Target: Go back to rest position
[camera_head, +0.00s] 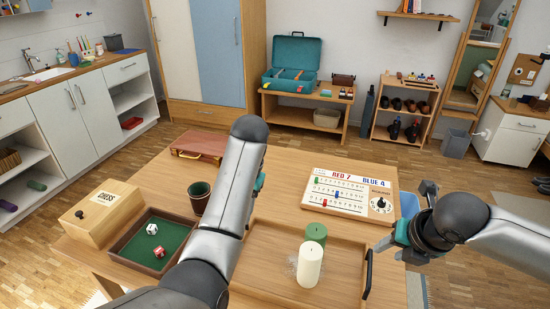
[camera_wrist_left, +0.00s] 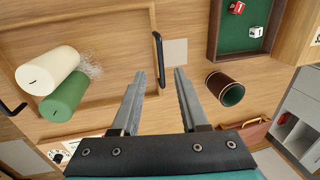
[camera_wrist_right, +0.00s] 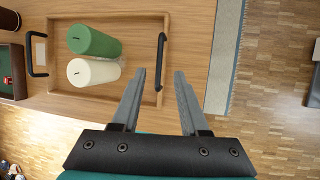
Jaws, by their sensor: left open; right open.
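My right gripper (camera_head: 388,244) is open and empty at the right edge of the table. In the right wrist view its fingers (camera_wrist_right: 160,72) point toward the tray's dark right handle (camera_wrist_right: 161,60), with nothing between them. My left arm reaches up the middle of the head view and hides most of my left gripper. In the left wrist view the left fingers (camera_wrist_left: 160,73) are open and empty, pointing toward the tray's other handle (camera_wrist_left: 158,58). The wooden tray (camera_head: 262,238) holds a white candle (camera_head: 309,265) and a green candle (camera_head: 316,233), both upright.
A dice tray (camera_head: 118,252) with two dice, a chess box (camera_head: 100,212), a dark cup (camera_head: 199,196), a red-brown case (camera_head: 198,146) and a scoreboard (camera_head: 345,208) stand around the wooden tray. Free floor lies between the table and the back furniture.

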